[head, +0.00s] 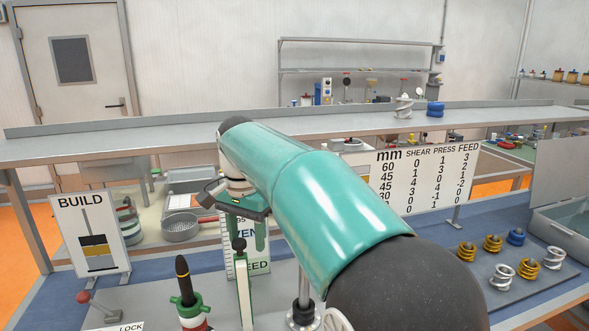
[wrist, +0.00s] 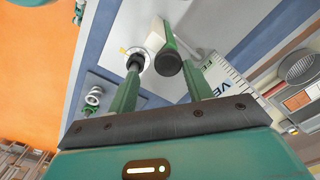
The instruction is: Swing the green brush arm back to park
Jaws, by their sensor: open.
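A green-and-white upright bar (head: 243,289) with a black knob (head: 239,245) stands at the bottom middle of the head view. It looks like the brush arm, though I cannot be sure. My gripper (head: 247,240) points down behind this knob in the head view. In the wrist view my gripper (wrist: 158,68) is open, its two green fingers spread apart. A dark round knob (wrist: 168,63) on a green-and-white bar (wrist: 170,34) shows between the fingers, closer to the right one. I cannot tell whether it touches that finger. The bar's lower end is hidden in the head view.
A black-tipped post with a green collar (head: 187,301) stands left of the bar. A chrome post (head: 304,287) stands to its right. The VEN sign (head: 258,265) is close behind. A BUILD sign (head: 89,233) stands left, and a tray of coils (head: 522,284) lies right.

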